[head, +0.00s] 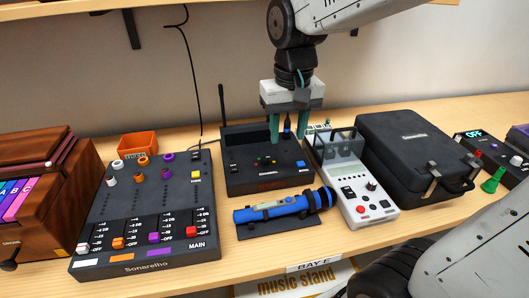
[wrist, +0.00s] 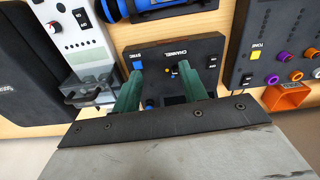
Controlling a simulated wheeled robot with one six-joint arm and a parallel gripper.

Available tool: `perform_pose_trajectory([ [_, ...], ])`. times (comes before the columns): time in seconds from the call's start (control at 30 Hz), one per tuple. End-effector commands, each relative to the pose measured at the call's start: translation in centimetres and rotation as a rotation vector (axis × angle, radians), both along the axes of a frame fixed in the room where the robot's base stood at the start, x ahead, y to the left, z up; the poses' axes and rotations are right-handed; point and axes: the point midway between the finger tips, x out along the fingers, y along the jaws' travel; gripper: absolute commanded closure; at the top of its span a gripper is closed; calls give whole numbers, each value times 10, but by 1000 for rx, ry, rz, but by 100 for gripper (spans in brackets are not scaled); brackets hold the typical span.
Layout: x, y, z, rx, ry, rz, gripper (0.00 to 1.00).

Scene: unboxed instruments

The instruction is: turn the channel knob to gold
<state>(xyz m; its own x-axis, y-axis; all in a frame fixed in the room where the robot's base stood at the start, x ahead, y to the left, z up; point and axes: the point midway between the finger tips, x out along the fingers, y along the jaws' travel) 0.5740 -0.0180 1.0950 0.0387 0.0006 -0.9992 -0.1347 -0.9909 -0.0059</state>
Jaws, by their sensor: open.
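The black receiver box (head: 240,182) stands mid-table with an antenna at its back left. In the wrist view, its panel (wrist: 205,48) reads CHANNEL and SYNC, with a blue button by SYNC. The channel knob (head: 265,160) is small and dark among coloured marks; where it points is too small to tell. A yellow mark (wrist: 174,70) shows near the right finger in the wrist view. My gripper (head: 288,140) points down, open, its teal fingers above the back of the box. In the wrist view my gripper (wrist: 161,67) has its fingertips either side of the marks, partly hiding the panel.
A blue microphone (head: 285,205) lies on a dark mat in front of the box. A mixer (head: 145,220) stands left, a white-grey instrument (head: 350,185) close right, and a black case (head: 415,150) beyond it. An orange bin (head: 137,145) sits at the back left.

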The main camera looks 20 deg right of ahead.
Motion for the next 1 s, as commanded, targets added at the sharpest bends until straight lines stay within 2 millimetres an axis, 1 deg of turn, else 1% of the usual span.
perform_pose_trajectory([
  [0.03,17,3,-7,0,14,-8,57],
  [0.1,37,7,-15,0,22,-24,57],
  [0.2,59,11,-26,0,33,-43,57],
  [0.33,76,16,-35,0,38,-57,57],
  [0.47,81,18,-43,0,41,-61,57],
  [0.57,81,18,-56,0,44,-61,57],
  [0.8,81,18,-94,0,43,-61,57],
  [0.9,81,18,-106,0,43,-61,57],
  [1.0,81,18,-113,1,40,-61,57],
])
